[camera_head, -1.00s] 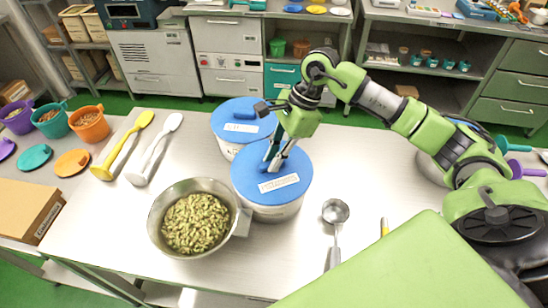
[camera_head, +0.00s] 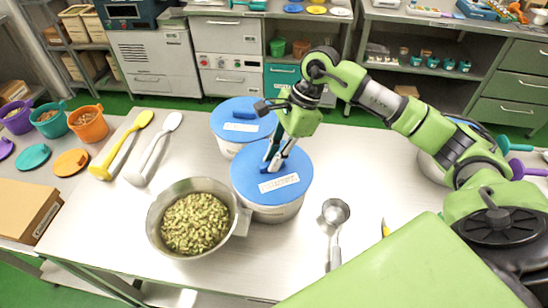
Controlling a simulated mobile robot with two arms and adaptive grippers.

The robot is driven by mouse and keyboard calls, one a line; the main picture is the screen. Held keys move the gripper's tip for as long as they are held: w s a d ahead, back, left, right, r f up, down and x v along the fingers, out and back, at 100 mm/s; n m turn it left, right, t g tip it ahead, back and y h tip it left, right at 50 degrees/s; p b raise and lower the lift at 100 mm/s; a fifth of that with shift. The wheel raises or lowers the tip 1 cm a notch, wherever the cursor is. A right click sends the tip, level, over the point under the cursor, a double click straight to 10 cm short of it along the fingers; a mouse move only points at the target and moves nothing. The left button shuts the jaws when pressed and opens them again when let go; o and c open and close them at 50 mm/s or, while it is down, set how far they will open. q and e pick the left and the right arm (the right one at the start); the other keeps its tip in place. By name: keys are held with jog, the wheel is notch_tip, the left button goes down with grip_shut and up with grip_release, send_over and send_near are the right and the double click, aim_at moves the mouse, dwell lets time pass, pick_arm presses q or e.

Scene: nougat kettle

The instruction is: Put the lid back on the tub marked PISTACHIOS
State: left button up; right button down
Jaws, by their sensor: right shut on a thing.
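Two white tubs with blue lids stand on the metal table. The front tub (camera_head: 277,213) has a blue lid (camera_head: 292,184) sitting on it, with a white label too small to read. My right gripper (camera_head: 273,163) is shut on the lid's handle, which its fingers mostly hide. The lid appears level and on the rim. The rear tub (camera_head: 229,148) wears its own blue lid (camera_head: 238,113), just behind the gripper. A metal pan (camera_head: 157,237) of green pistachios stands left of the front tub. My left gripper is not in view.
A metal scoop (camera_head: 335,213) lies right of the front tub. A yellow spatula (camera_head: 123,150) and a white one (camera_head: 152,150) lie at the left. A yellow-tipped tool (camera_head: 385,229) lies at the right. Buckets (camera_head: 88,124) and a cardboard box (camera_head: 25,207) stand on the left side table.

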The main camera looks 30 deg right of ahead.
jog(key=c, duration=1.9)
grip_release()
jog(key=o, duration=0.5)
jog(key=shift+r, duration=0.1)
jog(key=shift+r+p, duration=1.7)
jog(key=shift+r, duration=1.75)
